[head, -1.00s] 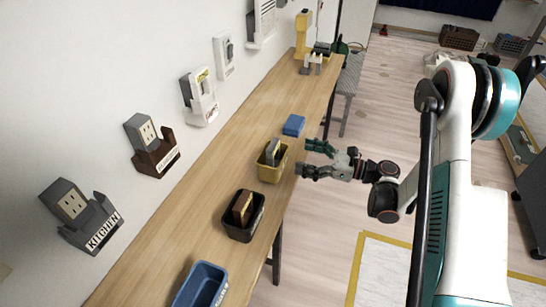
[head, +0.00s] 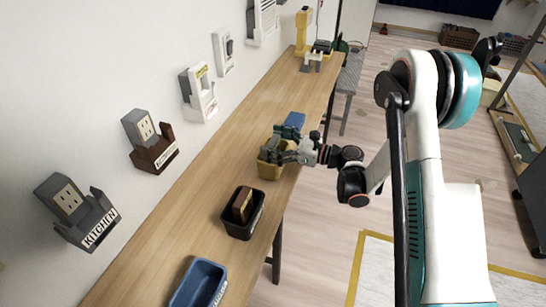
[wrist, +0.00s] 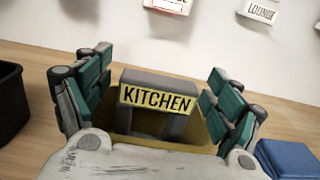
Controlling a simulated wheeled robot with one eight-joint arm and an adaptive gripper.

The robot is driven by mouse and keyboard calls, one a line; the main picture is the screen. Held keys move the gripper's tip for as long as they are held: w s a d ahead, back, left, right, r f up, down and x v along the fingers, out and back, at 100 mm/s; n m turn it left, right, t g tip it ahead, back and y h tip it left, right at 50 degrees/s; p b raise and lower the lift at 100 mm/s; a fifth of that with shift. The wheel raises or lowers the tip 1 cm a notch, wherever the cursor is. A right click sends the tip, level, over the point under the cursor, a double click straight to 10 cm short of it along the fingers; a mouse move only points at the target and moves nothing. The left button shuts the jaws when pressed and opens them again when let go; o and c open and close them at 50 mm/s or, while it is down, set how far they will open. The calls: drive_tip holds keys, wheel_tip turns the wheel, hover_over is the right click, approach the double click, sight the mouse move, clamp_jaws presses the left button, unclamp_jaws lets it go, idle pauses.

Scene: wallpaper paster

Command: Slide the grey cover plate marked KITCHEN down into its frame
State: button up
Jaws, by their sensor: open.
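The grey cover plate (wrist: 158,93) with a yellow KITCHEN label stands in the yellow bin (wrist: 200,140), between my fingers in the wrist view. My gripper (wrist: 157,100) is open, with one green-padded finger on each side of the plate and a gap at both sides. In the head view my gripper (head: 283,144) is over the yellow bin (head: 270,171) and largely hides the plate. The grey frame marked KITCHEN (head: 88,222) is on the wall at the lower left, around the lower part of a grey socket box (head: 62,196).
A black bin (head: 243,229) with a brown plate and a blue bin (head: 199,285) stand nearer on the wooden bench. A blue block (head: 295,120) lies just beyond the yellow bin. Brown (head: 157,152) and white (head: 202,100) frames are farther along the wall.

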drive_tip(key=shift+c, duration=0.6)
drive_tip(key=c, duration=1.2)
drive_tip(key=shift+r, duration=0.15)
